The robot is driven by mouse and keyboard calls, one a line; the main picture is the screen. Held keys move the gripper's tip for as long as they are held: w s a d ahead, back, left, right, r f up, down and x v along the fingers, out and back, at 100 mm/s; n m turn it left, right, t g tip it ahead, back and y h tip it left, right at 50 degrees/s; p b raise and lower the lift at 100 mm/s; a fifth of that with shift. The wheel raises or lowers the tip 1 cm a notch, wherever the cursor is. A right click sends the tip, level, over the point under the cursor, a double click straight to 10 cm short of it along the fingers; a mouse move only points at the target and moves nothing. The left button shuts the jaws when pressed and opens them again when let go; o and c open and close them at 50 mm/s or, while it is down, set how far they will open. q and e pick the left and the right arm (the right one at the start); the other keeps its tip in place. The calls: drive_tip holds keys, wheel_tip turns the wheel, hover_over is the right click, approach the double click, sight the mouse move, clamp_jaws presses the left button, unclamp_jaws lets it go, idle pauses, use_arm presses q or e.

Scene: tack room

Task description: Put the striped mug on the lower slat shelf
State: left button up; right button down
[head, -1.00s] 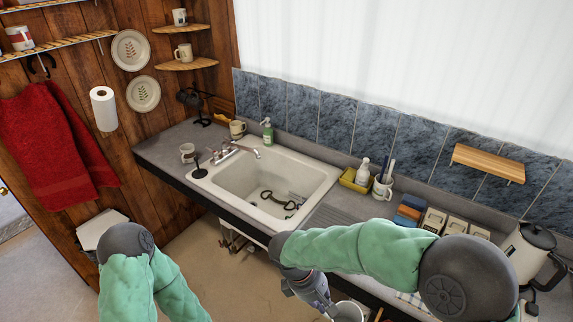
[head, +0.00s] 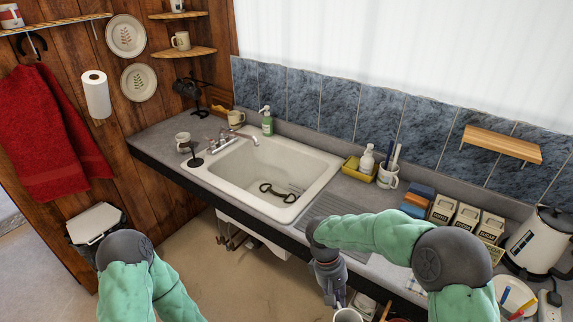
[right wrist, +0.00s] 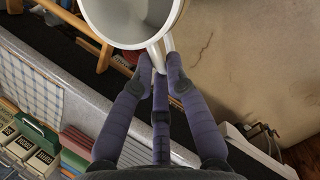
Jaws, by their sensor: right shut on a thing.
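My right gripper (head: 338,300) is shut on the handle of a white mug (head: 348,315), low in front of the counter. In the right wrist view the fingertips (right wrist: 160,70) pinch the handle, and the mug (right wrist: 130,22) shows its open mouth and pale grey inside. No stripes can be made out on the part that shows. A slatted wooden shelf (head: 62,23) runs along the wood wall at the upper left, with a red-and-white mug (head: 11,15) at its left end. My left arm shows at the lower left, but its gripper is out of view.
The counter holds a sink (head: 270,180), a mug of utensils (head: 387,177), canisters (head: 467,216) and a kettle (head: 537,240). Corner shelves (head: 183,53) carry a cream mug (head: 181,40). Plates, a paper roll (head: 96,94) and a red towel (head: 50,130) hang left. Floor is clear in front.

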drive_tip(key=w+d+f+m+g+y+b, duration=0.1)
drive_tip(key=d+f+m+b, duration=0.3)
drive_tip(key=f, duration=0.5)
drive_tip(key=shift+w+m+b, duration=0.3)
drive_tip(key=shift+w+b, duration=0.15)
drive_tip(key=shift+w, duration=0.25)
